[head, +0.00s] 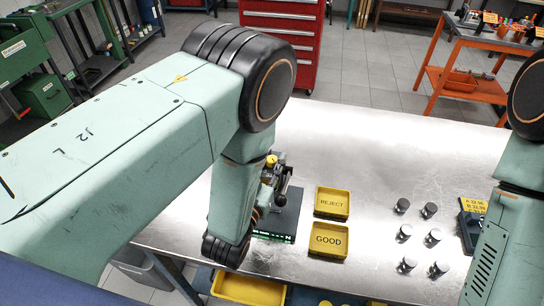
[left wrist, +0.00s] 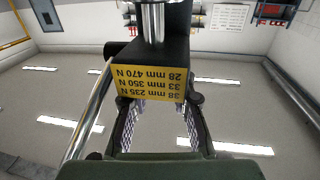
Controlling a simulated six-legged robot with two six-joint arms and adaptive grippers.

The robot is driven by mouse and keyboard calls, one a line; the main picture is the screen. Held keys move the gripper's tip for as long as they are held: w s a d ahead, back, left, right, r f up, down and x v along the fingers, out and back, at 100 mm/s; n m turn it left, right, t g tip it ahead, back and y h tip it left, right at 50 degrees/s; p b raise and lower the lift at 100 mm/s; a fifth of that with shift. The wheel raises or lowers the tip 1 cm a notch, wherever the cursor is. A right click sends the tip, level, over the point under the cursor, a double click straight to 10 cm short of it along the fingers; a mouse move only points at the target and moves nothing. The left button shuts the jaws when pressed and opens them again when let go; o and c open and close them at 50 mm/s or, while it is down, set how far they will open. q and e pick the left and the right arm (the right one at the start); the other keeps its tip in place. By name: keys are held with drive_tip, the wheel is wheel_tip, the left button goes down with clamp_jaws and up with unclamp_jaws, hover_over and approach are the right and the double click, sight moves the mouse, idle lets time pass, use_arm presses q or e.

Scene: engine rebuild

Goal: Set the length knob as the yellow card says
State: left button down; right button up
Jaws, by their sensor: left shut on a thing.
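The spring tester (head: 285,215) stands on the bench, partly behind my left arm, with a green-lit display on its base. In the left wrist view its yellow card (left wrist: 152,80) is upside down on a black block and reads 28 mm 470 N, 33 mm 350 N, 38 mm 235 N. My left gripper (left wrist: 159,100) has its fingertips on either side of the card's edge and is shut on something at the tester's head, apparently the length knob. The knob itself is hidden, so its setting cannot be read. My right gripper is out of view; only its arm shows at the right.
Yellow REJECT (head: 332,203) and GOOD (head: 328,240) trays lie right of the tester. Several metal cylinders (head: 405,231) stand further right, near a black stand with another yellow card (head: 474,205). The bench (head: 370,150) behind the trays is clear.

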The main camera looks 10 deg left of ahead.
use_arm(q)
drive_tip(key=shift+s+f, duration=0.1)
drive_tip(key=c, duration=1.1)
unclamp_jaws()
